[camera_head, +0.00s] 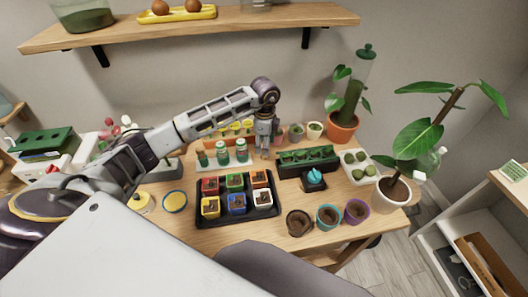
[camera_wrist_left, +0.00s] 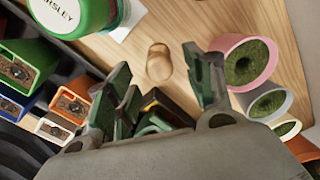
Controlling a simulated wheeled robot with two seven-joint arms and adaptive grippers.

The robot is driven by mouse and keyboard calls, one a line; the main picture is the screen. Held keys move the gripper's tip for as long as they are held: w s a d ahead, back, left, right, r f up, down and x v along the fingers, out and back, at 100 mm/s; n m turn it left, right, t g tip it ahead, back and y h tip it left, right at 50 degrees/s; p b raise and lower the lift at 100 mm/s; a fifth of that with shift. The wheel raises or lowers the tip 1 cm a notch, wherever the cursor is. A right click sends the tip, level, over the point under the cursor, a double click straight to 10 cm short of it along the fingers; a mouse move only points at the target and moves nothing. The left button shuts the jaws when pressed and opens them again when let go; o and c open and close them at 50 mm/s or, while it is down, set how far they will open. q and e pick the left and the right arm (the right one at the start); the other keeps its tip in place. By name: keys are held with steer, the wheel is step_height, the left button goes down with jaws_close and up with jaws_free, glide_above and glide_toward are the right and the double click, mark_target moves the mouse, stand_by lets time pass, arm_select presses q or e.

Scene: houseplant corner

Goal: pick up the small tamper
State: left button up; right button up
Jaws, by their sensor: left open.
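A small wooden piece with a rounded top, which looks like the small tamper (camera_wrist_left: 158,62), stands on the table in the left wrist view. My left gripper (camera_head: 264,154) points down over the table, behind the black tray of square pots. In the left wrist view the left gripper (camera_wrist_left: 162,78) is open, and the tamper shows beyond and between its fingertips, with nothing held. In the head view the tamper is hidden or too small to make out by the gripper. My right gripper is not in view.
Labelled green-capped jars (camera_head: 222,153) stand left of the gripper. The black tray (camera_head: 238,218) holds several coloured pots. A dark green seed tray (camera_head: 308,160) lies to the right. A pink pot (camera_wrist_left: 252,62) and other small pots are close beside the gripper. A shelf (camera_head: 200,27) hangs above.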

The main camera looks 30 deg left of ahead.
arm_select(q)
steer(key=shift+a+f, duration=0.2)
steer(key=shift+f, duration=1.4)
steer(key=shift+c, duration=0.3)
steer(key=c, duration=1)
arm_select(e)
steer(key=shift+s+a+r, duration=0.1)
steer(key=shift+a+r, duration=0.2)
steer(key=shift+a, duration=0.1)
